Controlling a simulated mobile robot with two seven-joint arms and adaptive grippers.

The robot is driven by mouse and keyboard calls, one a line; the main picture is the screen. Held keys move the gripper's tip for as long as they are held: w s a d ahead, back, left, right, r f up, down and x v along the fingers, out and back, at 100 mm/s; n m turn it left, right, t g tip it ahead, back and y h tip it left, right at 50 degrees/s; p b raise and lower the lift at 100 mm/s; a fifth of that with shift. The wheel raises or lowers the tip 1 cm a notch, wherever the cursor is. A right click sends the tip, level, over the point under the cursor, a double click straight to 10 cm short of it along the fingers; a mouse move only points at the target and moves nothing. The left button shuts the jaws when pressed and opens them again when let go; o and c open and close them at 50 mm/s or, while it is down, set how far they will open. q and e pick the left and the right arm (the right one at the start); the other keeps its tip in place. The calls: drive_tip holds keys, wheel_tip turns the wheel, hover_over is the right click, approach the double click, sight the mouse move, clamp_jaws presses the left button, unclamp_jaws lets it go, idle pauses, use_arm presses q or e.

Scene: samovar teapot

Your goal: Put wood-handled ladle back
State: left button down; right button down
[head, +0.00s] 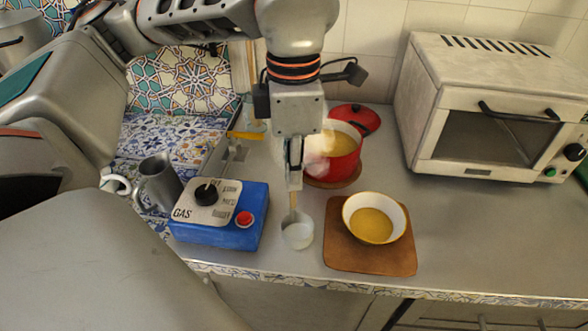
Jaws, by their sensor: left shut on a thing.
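My left gripper (295,172) comes down from the top middle and points straight down. It is shut on the wood-handled ladle, whose handle (293,200) runs down below the fingers, roughly upright. A pale, rounded cup shape (298,236) is at the handle's lower end, low over or on the grey counter; I cannot tell whether it touches. It lies between the blue gas box and the wooden board. The fingers hide the upper part of the handle. My right gripper is not in view.
A red pot (343,165) with yellowish contents steams behind the gripper, its red lid (357,116) behind it. A bowl of soup (374,220) sits on a wooden board (372,262). A blue gas box (222,236), a grey jug (159,182) and a toaster oven (440,110) flank the area.

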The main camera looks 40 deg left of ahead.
use_arm(q)
drive_tip(key=c, duration=2.2)
unclamp_jaws()
drive_tip(key=shift+f, duration=0.1)
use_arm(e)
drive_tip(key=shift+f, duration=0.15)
use_arm(q)
drive_tip(key=shift+o, duration=0.2)
